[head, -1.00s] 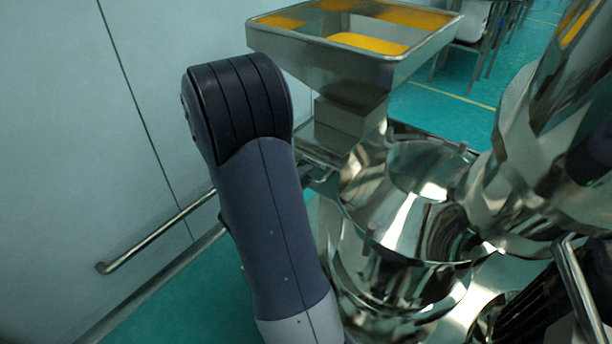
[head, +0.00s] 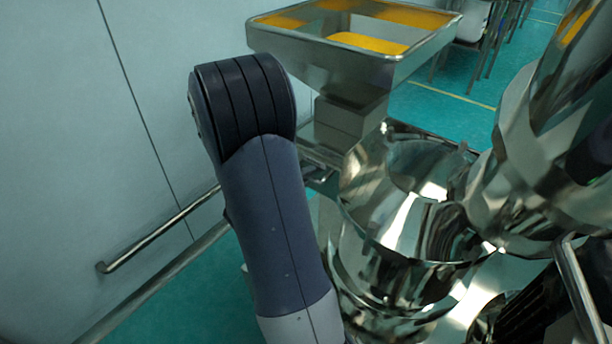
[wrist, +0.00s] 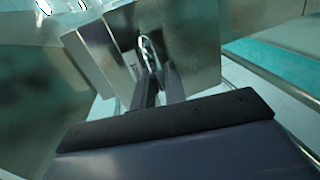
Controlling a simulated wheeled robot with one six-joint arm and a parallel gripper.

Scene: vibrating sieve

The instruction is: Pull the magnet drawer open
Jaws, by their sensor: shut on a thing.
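The metal front of the magnet drawer (wrist: 193,43) fills the upper middle of the wrist view, with a small looped handle (wrist: 149,50) on it. My gripper (wrist: 155,78) reaches up to this front, and its two dark fingers are shut on the handle. How far the drawer stands out cannot be told. In the head view, a metal box-shaped housing (head: 346,122) sits under the hopper. My own arm covers most of the gripper and the handle there.
The steel hopper (head: 395,72) holds yellow material above the housing. Shiny round sieve parts (head: 410,240) stand close on the right. A wall with a metal rail (head: 160,230) is on the left. Green floor shows between the rail and the machine.

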